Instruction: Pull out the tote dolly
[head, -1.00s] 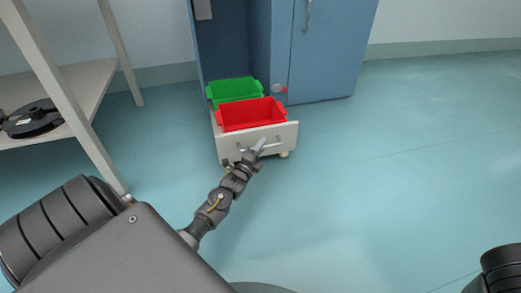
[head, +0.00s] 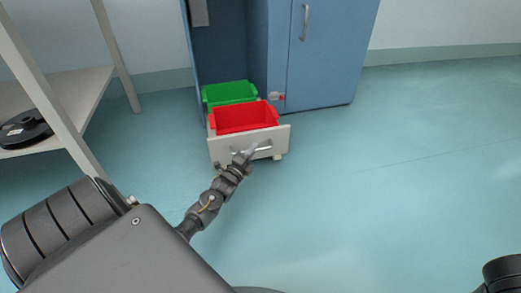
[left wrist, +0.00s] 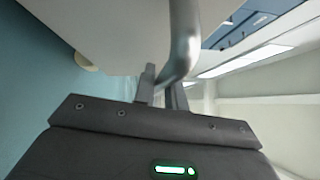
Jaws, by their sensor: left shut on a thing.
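The tote dolly (head: 222,149) is a low whitish cart on casters with a metal bar handle (head: 264,148) on its front. It carries a red tote (head: 245,117) in front and a green tote (head: 229,93) behind it. It stands partly out of the open bay of the blue cabinet (head: 325,60). My left gripper (head: 248,152) is shut on the handle. In the left wrist view the fingers (left wrist: 163,92) are around the curved handle bar (left wrist: 184,45), close to the dolly's front panel (left wrist: 105,30). My right gripper is out of view.
A shelf rack (head: 75,85) with a black reel (head: 25,130) stands at the left, one leg near my arm. The cabinet's closed part is right of the bay. The floor (head: 380,190) in front and to the right is clear.

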